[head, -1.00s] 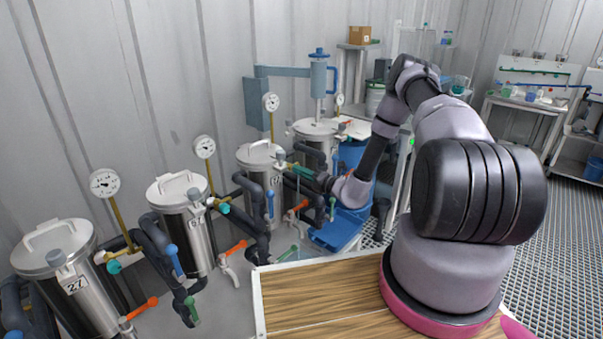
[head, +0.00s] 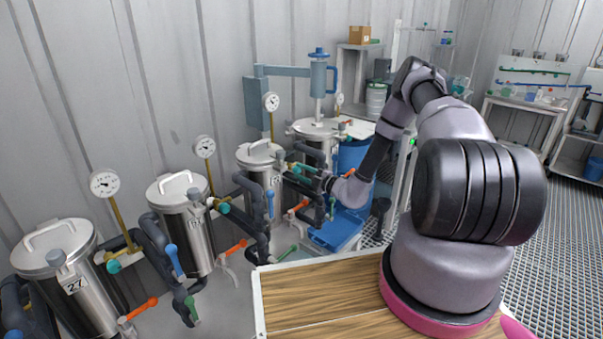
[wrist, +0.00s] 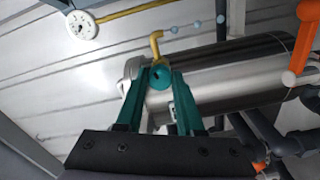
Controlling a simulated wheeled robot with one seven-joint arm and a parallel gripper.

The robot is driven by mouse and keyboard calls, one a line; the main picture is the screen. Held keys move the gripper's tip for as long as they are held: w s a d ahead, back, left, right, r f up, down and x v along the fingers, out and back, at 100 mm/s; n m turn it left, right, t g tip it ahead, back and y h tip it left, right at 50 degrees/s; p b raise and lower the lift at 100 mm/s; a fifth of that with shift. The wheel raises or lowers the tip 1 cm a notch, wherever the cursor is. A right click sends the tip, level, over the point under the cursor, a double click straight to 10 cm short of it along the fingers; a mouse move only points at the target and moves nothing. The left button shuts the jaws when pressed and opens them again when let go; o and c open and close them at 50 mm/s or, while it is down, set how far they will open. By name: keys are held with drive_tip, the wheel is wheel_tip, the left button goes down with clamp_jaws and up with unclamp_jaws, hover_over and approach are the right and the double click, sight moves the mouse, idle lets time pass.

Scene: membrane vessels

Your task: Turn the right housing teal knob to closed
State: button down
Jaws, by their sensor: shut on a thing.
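My gripper (wrist: 161,73) has its two teal fingers on either side of a round teal knob (wrist: 159,79) in the wrist view, shut on it. The knob has a small dark mark at its centre and sits in front of a steel housing (wrist: 215,75), by a bent yellow pipe (wrist: 155,45). In the head view my gripper (head: 292,171) reaches left to the front of the third steel housing (head: 258,158) from the left. There the fingers and nearby pipes largely hide the knob, and its turned angle is hard to read.
Two more steel housings, one marked 27 (head: 62,262) and one behind it (head: 181,215), stand to the left with dark pipes. Orange levers (head: 236,247) and blue levers (head: 174,260) stick out near the arm. A blue bin (head: 338,232) lies below my wrist.

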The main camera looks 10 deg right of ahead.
drive_tip(key=shift+d+f+m, duration=0.1)
drive_tip(key=shift+m, duration=1.5)
drive_tip(key=c, duration=0.5)
unclamp_jaws()
drive_tip(key=v, duration=1)
drive_tip(key=shift+s+d, duration=0.2)
drive_tip(key=shift+s, duration=0.15)
